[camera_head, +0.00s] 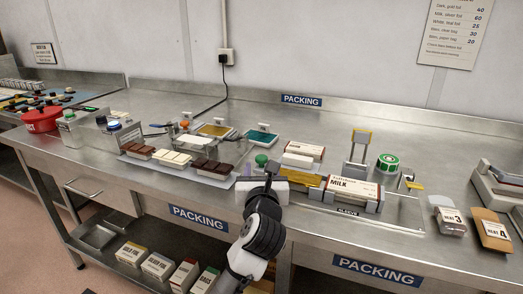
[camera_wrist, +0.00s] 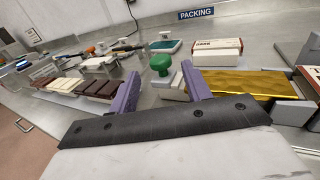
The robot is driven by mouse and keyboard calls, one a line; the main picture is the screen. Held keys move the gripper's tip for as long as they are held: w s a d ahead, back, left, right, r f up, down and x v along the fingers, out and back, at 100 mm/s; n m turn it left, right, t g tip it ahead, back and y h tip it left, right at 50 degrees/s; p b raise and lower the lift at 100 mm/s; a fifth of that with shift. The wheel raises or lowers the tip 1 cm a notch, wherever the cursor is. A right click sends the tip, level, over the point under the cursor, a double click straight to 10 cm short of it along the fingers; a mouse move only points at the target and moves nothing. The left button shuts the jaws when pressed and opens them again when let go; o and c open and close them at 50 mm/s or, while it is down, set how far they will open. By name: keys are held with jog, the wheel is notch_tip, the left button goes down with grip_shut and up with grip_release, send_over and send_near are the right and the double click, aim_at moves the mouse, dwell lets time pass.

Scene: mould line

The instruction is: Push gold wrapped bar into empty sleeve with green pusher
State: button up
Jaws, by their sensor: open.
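The gold wrapped bar (camera_head: 300,181) lies flat in a metal guide on the bench; it also shows in the wrist view (camera_wrist: 243,83). The sleeve (camera_head: 352,188), white and marked MILK, sits just right of the bar, in line with it. The green pusher (camera_head: 261,160) has a round green knob on a pale block, left of the bar; it also shows in the wrist view (camera_wrist: 160,63). My gripper (camera_wrist: 160,85) is open, with purple fingers either side of the pusher in that picture. I cannot tell whether they touch it.
A tray (camera_head: 166,168) of dark, white and milk bars lies to the left. A white-and-red carton (camera_head: 304,150) stands behind the guide. Bare bench (camera_head: 440,180) shows to the right.

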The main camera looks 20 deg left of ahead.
aim_at(262, 161)
jog(key=p+x, duration=0.1)
jog(key=x, duration=0.5)
jog(key=shift+w, duration=0.1)
jog(key=shift+c, duration=0.3)
grip_shut()
